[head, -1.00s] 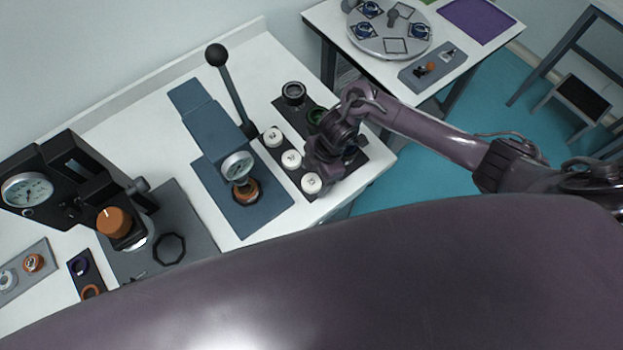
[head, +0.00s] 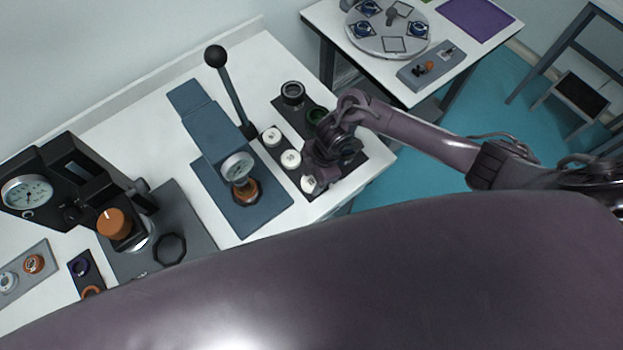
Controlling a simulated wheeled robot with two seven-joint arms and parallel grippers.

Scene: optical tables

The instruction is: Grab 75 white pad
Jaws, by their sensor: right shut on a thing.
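Several round white pads stand in a row on a dark tray (head: 361,161) near the right end of the white table. The far white pad (head: 271,136) and the middle white pad (head: 291,159) show clearly. The near white pad (head: 308,184) is partly covered by my right gripper (head: 314,179). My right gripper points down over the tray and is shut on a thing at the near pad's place. Its fingertips are mostly hidden, and the number on the pads is too small to read. My left gripper is not in view.
A blue press (head: 213,130) with a gauge and a black-knobbed lever (head: 232,90) stands left of the tray. A black machine (head: 75,180) stands at far left. A second table holds a round plate (head: 385,45).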

